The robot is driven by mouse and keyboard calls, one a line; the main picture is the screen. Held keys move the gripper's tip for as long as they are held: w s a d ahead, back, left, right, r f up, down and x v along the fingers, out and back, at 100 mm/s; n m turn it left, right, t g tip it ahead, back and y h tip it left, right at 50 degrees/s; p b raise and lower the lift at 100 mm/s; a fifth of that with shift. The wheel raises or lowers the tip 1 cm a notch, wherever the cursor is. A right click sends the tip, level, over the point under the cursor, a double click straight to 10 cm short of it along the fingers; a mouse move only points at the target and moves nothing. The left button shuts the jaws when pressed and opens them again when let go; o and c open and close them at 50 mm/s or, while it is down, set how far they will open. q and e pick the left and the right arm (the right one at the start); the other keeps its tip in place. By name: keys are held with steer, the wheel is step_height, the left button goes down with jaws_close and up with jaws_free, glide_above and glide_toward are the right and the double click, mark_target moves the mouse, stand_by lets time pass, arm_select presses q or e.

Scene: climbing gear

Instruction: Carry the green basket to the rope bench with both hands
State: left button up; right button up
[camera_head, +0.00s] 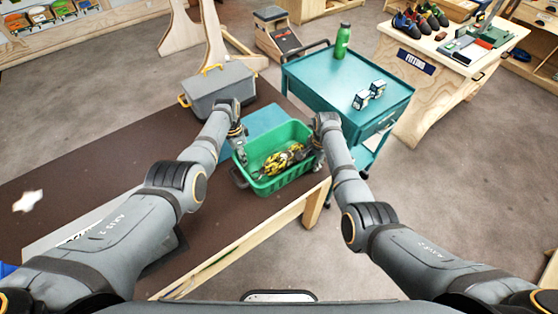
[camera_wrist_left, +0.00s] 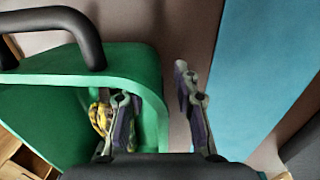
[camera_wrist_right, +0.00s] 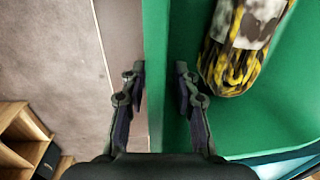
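The green basket (camera_head: 297,131) stands near the right edge of a brown-topped bench (camera_head: 95,150), with a yellow-and-black rope bundle (camera_head: 282,160) inside. A black handle (camera_wrist_left: 50,22) shows on the basket in the left wrist view. My left gripper (camera_head: 241,150) is at the basket's left wall, open, with one finger inside and one outside the rim. My right gripper (camera_head: 319,155) is at the right wall; in the right wrist view its open fingers (camera_wrist_right: 160,78) straddle the rim beside the rope. No label marks any bench as the rope bench.
A grey bin (camera_head: 218,88) and a blue mat (camera_head: 265,120) lie behind the basket on the bench. A teal cart (camera_head: 330,85) with a green bottle (camera_head: 342,42) stands close behind on the right. A bench labelled FITTING (camera_head: 418,63) is farther back. Floor is clear at right.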

mark_target(314, 158)
arm_select(q)
steer(key=shift+s, duration=0.1)
steer(key=c, duration=0.4)
arm_select(e)
steer(key=c, duration=0.4)
arm_select(q)
jaws_close()
arm_select(e)
jaws_close()
arm_select(q)
steer(key=shift+r, duration=0.1)
arm_select(e)
steer(key=shift+r, duration=0.1)
